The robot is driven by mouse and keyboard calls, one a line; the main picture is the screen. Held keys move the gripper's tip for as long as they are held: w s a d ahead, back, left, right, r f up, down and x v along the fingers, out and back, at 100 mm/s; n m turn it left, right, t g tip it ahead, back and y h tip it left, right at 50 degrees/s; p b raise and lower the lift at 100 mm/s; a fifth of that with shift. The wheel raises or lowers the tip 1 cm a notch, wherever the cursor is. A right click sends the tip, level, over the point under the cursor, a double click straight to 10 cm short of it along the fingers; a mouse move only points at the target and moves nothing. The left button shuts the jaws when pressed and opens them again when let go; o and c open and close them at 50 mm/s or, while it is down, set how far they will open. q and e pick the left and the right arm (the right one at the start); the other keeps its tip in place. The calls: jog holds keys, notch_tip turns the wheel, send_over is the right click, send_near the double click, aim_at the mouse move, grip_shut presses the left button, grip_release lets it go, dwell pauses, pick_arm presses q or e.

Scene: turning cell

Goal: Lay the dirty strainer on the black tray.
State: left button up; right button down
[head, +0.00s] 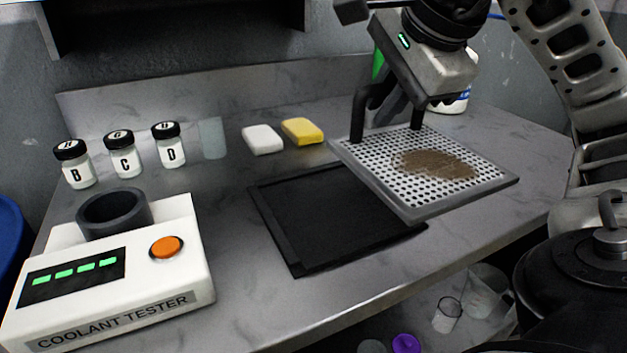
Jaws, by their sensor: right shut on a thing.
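The dirty strainer (368,153) is a square perforated metal plate with a grey rim and a brown patch of dirt near its middle. My right gripper (388,132) is shut on the strainer at its back left edge. The strainer is held above the counter, over the right part of the black tray (312,235) and beyond its right edge. The black tray lies on the counter, empty where it shows; its back right part is hidden under the strainer. My left gripper is not in view.
A white coolant tester (110,275) with an orange button stands at the front left. Lettered jars (123,153), a clear cup (212,138), a white block (262,140) and a yellow block (302,131) stand behind. A bottle (456,100) is behind my right gripper.

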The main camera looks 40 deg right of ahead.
jog(key=w+f, duration=0.6)
jog(key=w+f+b, duration=0.1)
jog(key=w+f, duration=0.5)
jog(key=shift+w+d+f, duration=0.1)
jog(key=shift+w, duration=0.3)
jog(key=shift+f, duration=0.15)
jog(key=c, duration=1.4)
grip_release()
jog(key=shift+c, duration=0.2)
